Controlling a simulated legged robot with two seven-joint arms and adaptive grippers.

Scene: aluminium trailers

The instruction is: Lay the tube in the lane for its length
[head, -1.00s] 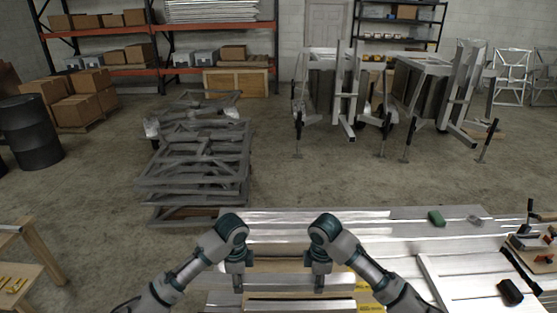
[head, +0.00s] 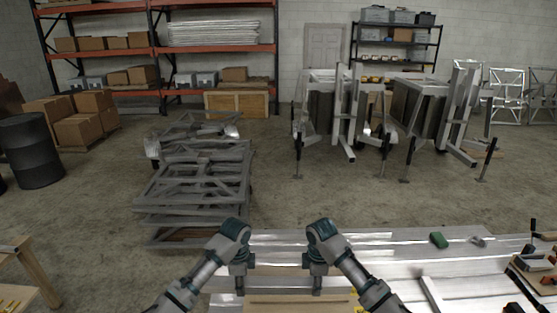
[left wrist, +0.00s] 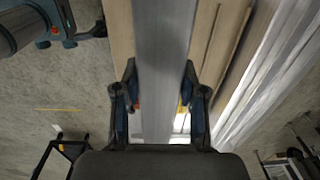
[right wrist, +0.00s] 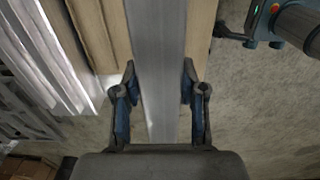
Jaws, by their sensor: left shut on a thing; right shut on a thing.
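A long flat silver tube (head: 278,284) lies crosswise in front of me in the head view. My left gripper (head: 239,288) is shut on it left of the middle, and my right gripper (head: 317,288) is shut on it to the right. In the left wrist view the tube (left wrist: 160,60) runs between the fingers, with pale wooden strips (left wrist: 221,45) showing beside and below it. In the right wrist view the tube (right wrist: 157,50) also passes between the fingers, over wood (right wrist: 105,45). I cannot tell which strip gap is the lane, nor the tube's height above it.
The metal bench top (head: 375,245) carries a green block (head: 438,240) and a small grey piece (head: 478,241) at the back right. Tools on a board (head: 540,275) are at the right edge. A stack of grey frames (head: 195,190) stands beyond the bench at left. Open floor lies behind.

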